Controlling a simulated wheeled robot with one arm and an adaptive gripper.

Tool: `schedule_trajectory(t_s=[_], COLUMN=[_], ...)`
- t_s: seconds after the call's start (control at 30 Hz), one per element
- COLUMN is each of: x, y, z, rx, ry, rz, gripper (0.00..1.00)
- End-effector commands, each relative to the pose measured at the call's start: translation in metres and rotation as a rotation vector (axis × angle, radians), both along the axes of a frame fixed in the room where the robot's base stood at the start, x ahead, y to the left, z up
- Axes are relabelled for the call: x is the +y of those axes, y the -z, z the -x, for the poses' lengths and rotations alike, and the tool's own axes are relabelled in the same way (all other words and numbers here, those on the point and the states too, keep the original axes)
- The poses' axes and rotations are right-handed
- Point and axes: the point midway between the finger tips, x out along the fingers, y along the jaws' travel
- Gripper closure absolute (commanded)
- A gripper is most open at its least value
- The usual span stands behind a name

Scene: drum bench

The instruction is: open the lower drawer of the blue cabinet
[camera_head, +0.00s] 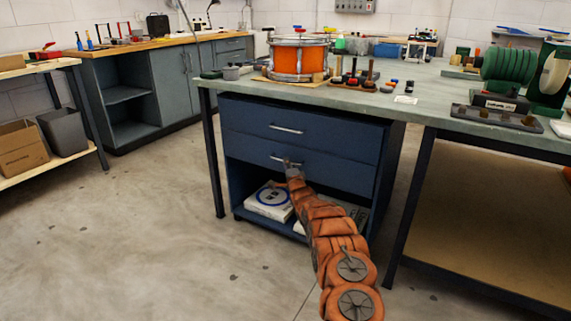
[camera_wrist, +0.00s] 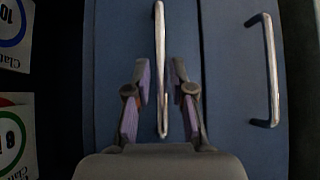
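The blue cabinet (camera_head: 383,168) stands under the bench, with two drawers above an open shelf. The lower drawer (camera_head: 340,172) looks shut, its front about level with the upper drawer (camera_head: 340,142). In the wrist view, which is turned sideways, the lower drawer's handle (camera_wrist: 160,40) is the middle metal bar; the upper drawer's handle (camera_wrist: 272,75) is to the right. My gripper (camera_wrist: 160,65) is open, with one finger on each side of the lower handle and small visible gaps to it. In the head view my gripper (camera_head: 292,168) is at the lower handle (camera_head: 280,160), partly covering it.
White boxes (camera_head: 268,203) lie on the cabinet's open shelf below the drawers. A drum (camera_head: 298,60) and tools stand on the bench top (camera_head: 430,100). A bench leg (camera_head: 212,155) stands left of the cabinet. The floor in front and to the left is clear.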

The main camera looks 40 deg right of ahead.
Motion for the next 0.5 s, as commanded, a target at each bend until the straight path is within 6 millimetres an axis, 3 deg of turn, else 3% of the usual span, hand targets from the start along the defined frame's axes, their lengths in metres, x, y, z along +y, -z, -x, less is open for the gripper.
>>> schedule_trajectory(t_s=[0.5], x=[-0.009], y=[-0.002], z=[-0.017], rx=[0.0], ry=[0.001], rz=[-0.001], gripper=[0.77])
